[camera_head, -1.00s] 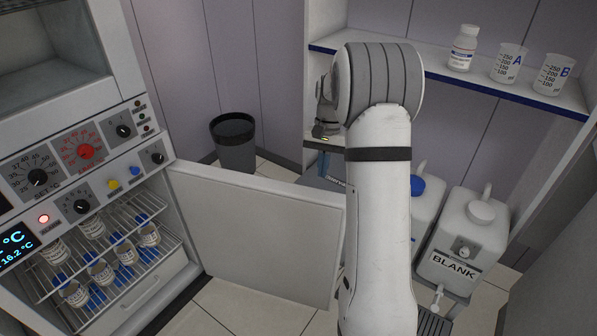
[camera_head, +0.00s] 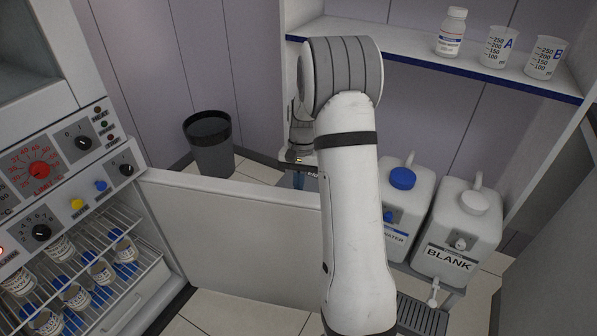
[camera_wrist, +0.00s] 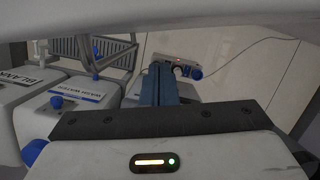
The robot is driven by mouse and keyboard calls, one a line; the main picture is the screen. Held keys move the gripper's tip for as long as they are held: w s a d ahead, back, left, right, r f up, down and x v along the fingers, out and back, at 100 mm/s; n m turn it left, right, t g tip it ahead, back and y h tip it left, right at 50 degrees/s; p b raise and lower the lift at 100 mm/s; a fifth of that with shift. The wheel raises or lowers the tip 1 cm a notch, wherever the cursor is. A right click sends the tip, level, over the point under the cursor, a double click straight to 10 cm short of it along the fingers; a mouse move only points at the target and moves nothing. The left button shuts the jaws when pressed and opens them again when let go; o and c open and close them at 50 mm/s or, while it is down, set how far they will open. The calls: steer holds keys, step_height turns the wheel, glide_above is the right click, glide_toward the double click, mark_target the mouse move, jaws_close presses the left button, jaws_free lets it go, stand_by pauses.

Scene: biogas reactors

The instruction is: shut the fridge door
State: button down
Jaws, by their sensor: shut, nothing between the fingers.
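The fridge door (camera_head: 230,240) stands wide open in the head view, reaching out from the fridge's right side. The fridge (camera_head: 90,270) shows wire racks with several blue-capped, labelled bottles inside. My gripper (camera_head: 298,180) is beyond the door's top edge near its free end, partly hidden by the door. My arm covers the door's free end, so I cannot tell whether anything touches it. In the wrist view, my gripper's blue fingers (camera_wrist: 162,84) are together and empty. A pale surface crosses the top of that view; I cannot tell what it is.
A black bin (camera_head: 209,145) stands behind the door. A blue-capped wash water container (camera_head: 402,205) and the BLANK container (camera_head: 455,235) stand right of my arm. A shelf (camera_head: 440,62) above holds a white bottle (camera_head: 452,32) and two beakers. Tiled floor shows below the door.

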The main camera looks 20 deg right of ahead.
mark_target(296, 192)
steer(key=shift+s+a+r, duration=0.15)
steer(key=shift+s+a, duration=0.35)
steer(key=shift+s, duration=0.2)
steer(key=shift+s+a+r, duration=0.1)
steer(key=shift+s+a, duration=0.35)
steer(key=shift+s, duration=0.2)
